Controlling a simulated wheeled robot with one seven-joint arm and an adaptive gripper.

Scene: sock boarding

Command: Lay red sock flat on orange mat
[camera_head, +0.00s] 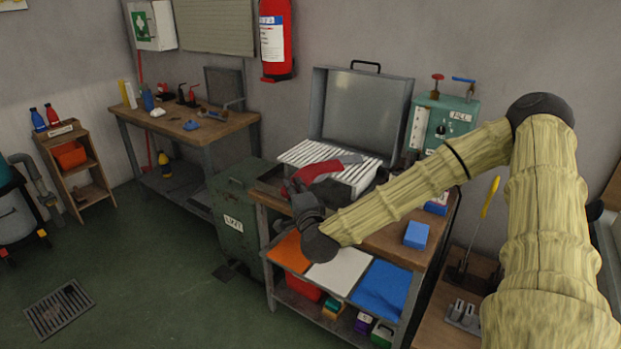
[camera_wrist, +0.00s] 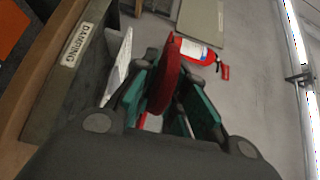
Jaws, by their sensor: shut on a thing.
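The red sock (camera_head: 322,170) shows in the head view beside my gripper (camera_head: 292,187), in front of the white slatted rack. In the wrist view the sock (camera_wrist: 168,78) is pinched between my gripper's teal fingers (camera_wrist: 165,92). My gripper is shut on it. The sock appears raised in front of the rack; whether it touches the slats I cannot tell. The orange mat (camera_head: 289,252) lies flat and bare on the front of the bench, below my gripper. Its corner also shows in the wrist view (camera_wrist: 10,28). My wrist hides part of the mat's surroundings.
A white mat (camera_head: 338,272) and a blue mat (camera_head: 383,288) lie right of the orange one. The slatted rack (camera_head: 310,152) stands before an open metal lid (camera_head: 358,105). A blue block (camera_head: 416,235) sits on the bench. A green bin (camera_head: 236,207) stands left.

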